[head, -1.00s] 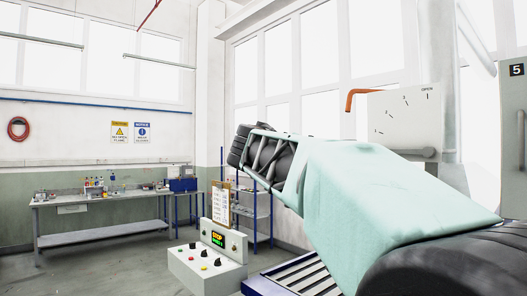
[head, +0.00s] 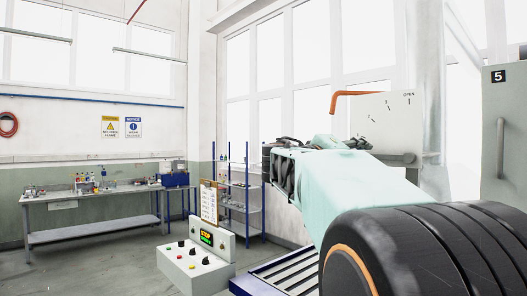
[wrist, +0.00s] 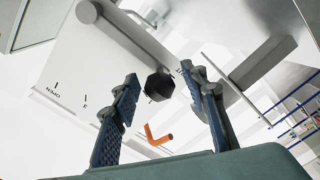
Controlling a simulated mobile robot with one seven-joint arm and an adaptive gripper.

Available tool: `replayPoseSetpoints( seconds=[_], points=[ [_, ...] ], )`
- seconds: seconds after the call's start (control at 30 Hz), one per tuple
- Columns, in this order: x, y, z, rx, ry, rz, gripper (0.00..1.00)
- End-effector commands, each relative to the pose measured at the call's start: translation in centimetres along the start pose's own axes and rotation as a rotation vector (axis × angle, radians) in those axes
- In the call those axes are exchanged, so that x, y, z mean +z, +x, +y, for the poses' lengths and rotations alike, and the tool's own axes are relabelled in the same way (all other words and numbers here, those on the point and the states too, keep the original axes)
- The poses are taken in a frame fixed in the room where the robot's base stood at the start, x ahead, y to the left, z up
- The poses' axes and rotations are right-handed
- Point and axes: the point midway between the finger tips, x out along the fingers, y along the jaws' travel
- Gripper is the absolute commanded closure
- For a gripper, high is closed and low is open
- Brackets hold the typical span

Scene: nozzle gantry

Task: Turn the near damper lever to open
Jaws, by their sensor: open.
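An orange bent lever (head: 350,97) sticks out at the upper left of a white panel (head: 385,125) marked OPEN. In the wrist view an orange bent lever (wrist: 157,137) shows low between the fingers, beyond them. The panel (wrist: 85,65) with its OPEN lettering appears rotated at left. A dark faceted knob (wrist: 158,86) appears between the fingertips; I cannot tell if it belongs to the lever. My gripper (wrist: 160,74) is open and empty, fingers spread towards the panel. In the head view my gripper is mostly hidden behind my arm.
A grey bar (head: 402,158) runs along the panel's lower part. A grey cabinet marked 5 (head: 485,165) stands at right. A control box (head: 197,262) with a STOP display, a blue shelf rack (head: 243,205) and a workbench (head: 92,195) stand to the left.

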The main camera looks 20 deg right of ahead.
Motion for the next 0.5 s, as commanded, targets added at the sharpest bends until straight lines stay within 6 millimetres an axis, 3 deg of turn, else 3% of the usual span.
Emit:
replayPoseSetpoints(
  seconds=[0.2,0.5],
  points=[
    [0.0,1.8,0.0,0.0,-0.001,0.0,0.59],
    [0.0,1.9,0.0,-0.001,0.0,0.001,0.62]
  ],
)
